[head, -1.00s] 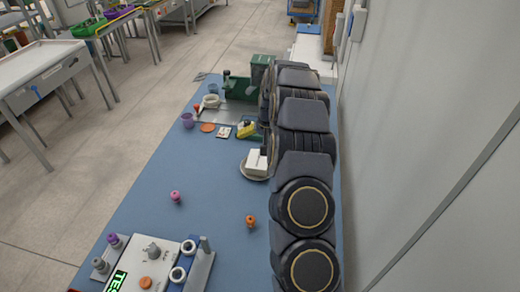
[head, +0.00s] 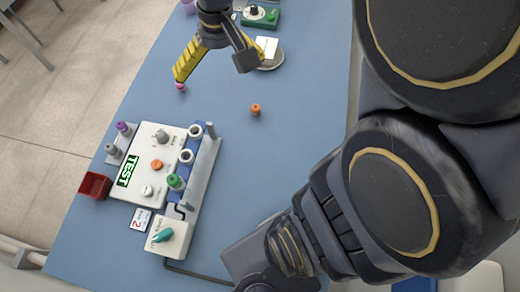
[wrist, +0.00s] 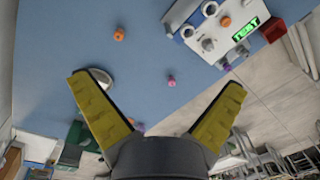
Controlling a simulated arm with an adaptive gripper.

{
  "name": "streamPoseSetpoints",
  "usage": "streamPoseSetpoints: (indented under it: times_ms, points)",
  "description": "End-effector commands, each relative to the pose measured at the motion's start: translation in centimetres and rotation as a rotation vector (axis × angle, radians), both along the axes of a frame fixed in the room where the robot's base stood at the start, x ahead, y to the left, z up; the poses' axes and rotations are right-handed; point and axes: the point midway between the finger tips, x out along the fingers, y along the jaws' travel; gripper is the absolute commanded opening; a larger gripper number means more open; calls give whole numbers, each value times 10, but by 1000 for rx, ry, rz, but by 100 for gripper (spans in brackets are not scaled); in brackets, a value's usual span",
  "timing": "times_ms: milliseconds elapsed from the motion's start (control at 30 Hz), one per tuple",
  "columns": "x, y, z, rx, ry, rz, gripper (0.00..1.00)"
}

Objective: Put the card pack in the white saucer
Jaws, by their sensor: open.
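A white box-shaped pack (head: 268,46), which looks like the card pack, shows at the top of the head view, partly behind my gripper. It appears to lie on or over the pale saucer (head: 270,64); I cannot tell how it rests. In the wrist view the saucer (wrist: 105,77) is partly hidden by the left finger, and the pack cannot be made out. My gripper (head: 213,72) is open and empty, with its yellow-padded fingers spread above the table, left of the saucer in the head view. It also shows open in the wrist view (wrist: 158,80).
A pink knobbed piece (head: 181,87) and an orange one (head: 255,109) stand on the blue table (head: 300,120). A white test panel (head: 155,165), a rail with white rings (head: 205,160) and a red bin (head: 95,184) are at lower left. A green device (head: 260,16) is beyond the saucer.

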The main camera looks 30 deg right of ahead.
Motion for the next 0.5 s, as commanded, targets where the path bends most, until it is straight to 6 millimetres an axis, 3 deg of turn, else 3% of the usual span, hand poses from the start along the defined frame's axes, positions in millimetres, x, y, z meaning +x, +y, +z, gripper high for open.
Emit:
streamPoseSetpoints:
  times_ms: [100, 233, 400, 500]
  points:
    - [-61, 20, 10, -19, 48, 84, 100]
    - [-117, 28, 11, -43, 98, 148, 100]
    - [-158, 32, 8, -53, 140, 190, 100]
    - [-167, 32, 7, -55, 148, 198, 100]
